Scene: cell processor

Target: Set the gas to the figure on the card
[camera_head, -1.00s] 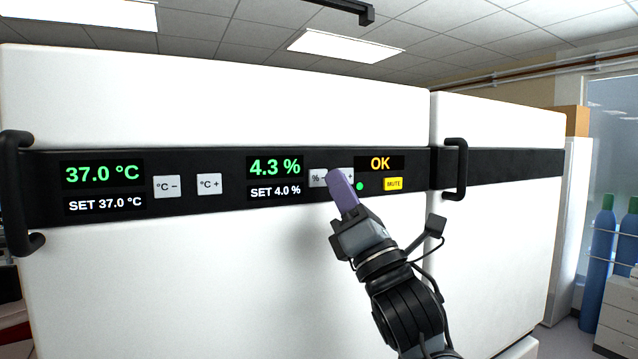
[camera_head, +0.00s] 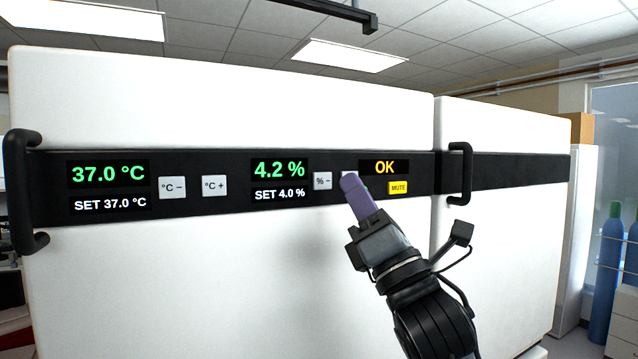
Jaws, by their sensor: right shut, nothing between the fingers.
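The gas display (camera_head: 279,170) reads 4.2 % in green, and the line below it (camera_head: 279,195) reads SET 4.0 %. The "% −" button (camera_head: 322,181) is in clear view just right of the display. The "% +" button is almost wholly hidden behind my right gripper (camera_head: 352,184), with only a pale edge showing. My right gripper is shut and empty, its purple fingertips in front of that button; I cannot tell whether they touch it. No card shows in this view. My left gripper is out of view.
Left on the black panel strip are the 37.0 °C display (camera_head: 108,174) and the "°C −" (camera_head: 172,187) and "°C +" (camera_head: 214,186) buttons. An OK display (camera_head: 384,167) and yellow MUTE button (camera_head: 398,187) are at right. Door handles (camera_head: 20,190) (camera_head: 460,173) stick out.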

